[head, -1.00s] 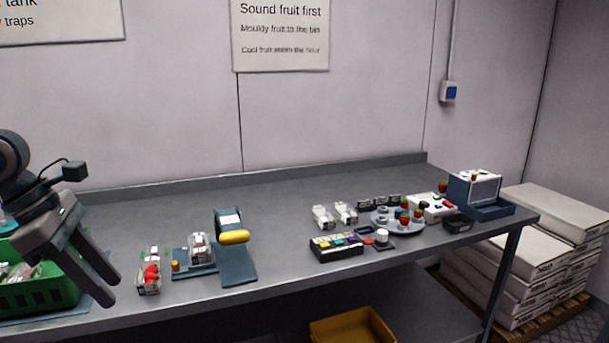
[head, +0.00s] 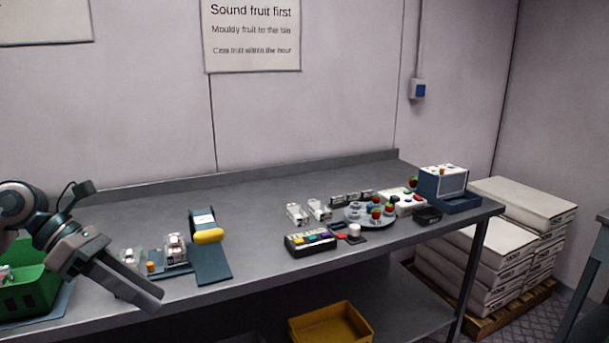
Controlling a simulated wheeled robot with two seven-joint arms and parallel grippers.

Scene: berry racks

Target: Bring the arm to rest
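My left gripper (head: 157,299) comes in from the left over the front left of the bench (head: 270,190). Its two fingers lie close together, pointing down and right, with nothing seen between them. My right gripper is not in view.
A green crate (head: 32,292) stands at the left under my arm. A stand with a yellow roll (head: 208,236) is right of the punnets. A colour-keyed box (head: 311,245), a round tray (head: 358,218) and a blue machine (head: 444,187) stand farther right. The middle back is clear.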

